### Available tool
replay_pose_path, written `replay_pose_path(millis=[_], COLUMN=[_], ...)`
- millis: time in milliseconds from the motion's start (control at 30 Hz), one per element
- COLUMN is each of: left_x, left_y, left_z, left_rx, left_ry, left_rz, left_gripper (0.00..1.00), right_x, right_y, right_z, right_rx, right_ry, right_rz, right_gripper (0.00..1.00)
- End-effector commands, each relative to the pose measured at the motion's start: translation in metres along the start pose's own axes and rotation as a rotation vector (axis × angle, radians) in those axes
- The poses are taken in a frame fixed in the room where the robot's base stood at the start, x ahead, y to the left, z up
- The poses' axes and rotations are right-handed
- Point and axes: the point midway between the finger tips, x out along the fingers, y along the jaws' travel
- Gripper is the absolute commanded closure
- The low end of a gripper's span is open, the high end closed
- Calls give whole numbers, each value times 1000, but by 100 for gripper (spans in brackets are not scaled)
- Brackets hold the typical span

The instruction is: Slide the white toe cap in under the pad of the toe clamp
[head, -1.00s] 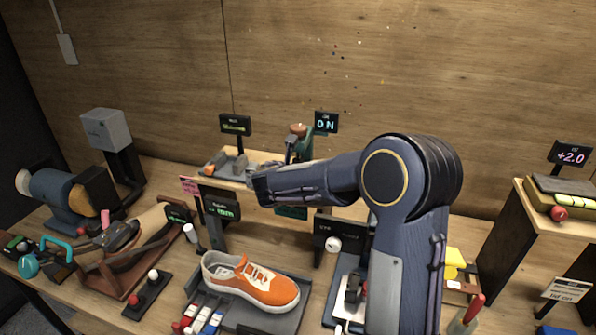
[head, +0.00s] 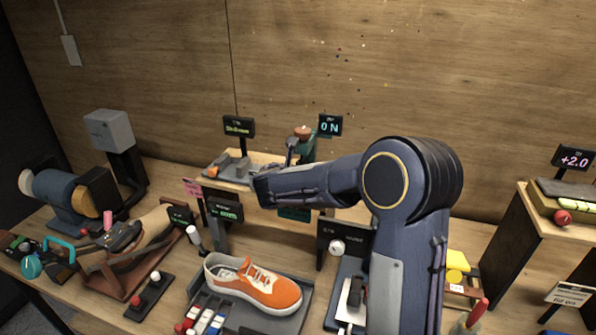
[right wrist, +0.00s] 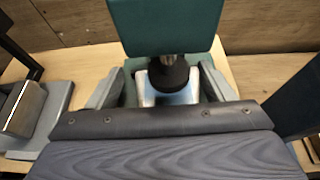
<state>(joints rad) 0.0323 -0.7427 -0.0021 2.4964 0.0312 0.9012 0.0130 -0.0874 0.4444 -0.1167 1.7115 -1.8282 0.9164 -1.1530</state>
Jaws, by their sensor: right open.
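The teal toe clamp (head: 308,146) stands on the raised shelf at the back, with an orange-brown knob on top. Its dark round pad (right wrist: 168,76) shows close up in the right wrist view. A white piece with a pale blue face, apparently the toe cap (right wrist: 148,98), lies just below the pad; whether they touch is unclear. My right gripper (right wrist: 162,72) is open, its grey fingers apart on either side of the white piece and pad. In the head view my right arm hides most of this gripper. My left gripper is out of view.
A display reading 0 N (head: 330,125) stands beside the clamp. A grey fixture (head: 232,168) shares the shelf to its left. An orange sneaker (head: 255,285) lies on a dark tray below. Bare bench is limited in front of the shelf.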

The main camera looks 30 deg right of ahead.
Motion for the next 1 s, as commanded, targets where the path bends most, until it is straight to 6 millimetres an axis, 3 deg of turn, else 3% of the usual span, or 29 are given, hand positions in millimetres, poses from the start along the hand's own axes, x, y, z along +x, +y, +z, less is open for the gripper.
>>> replay_pose_path(millis=[33, 133, 400, 600, 1000], left_x=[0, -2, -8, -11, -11], left_y=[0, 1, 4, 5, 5], left_z=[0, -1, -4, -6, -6], left_rx=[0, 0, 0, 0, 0], left_ry=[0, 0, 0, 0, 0], left_rz=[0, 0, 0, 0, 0], left_gripper=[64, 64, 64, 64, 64], right_x=[4, -4, -54, -78, -83], right_y=[-11, -9, 0, 3, 4], right_z=[9, 9, 4, 2, 0], right_rx=[2, 2, -2, -2, -3], right_ry=[-18, -17, -9, -6, -4], right_rz=[-27, -23, -5, -1, 0], right_gripper=[16, 16, 16, 16, 16])
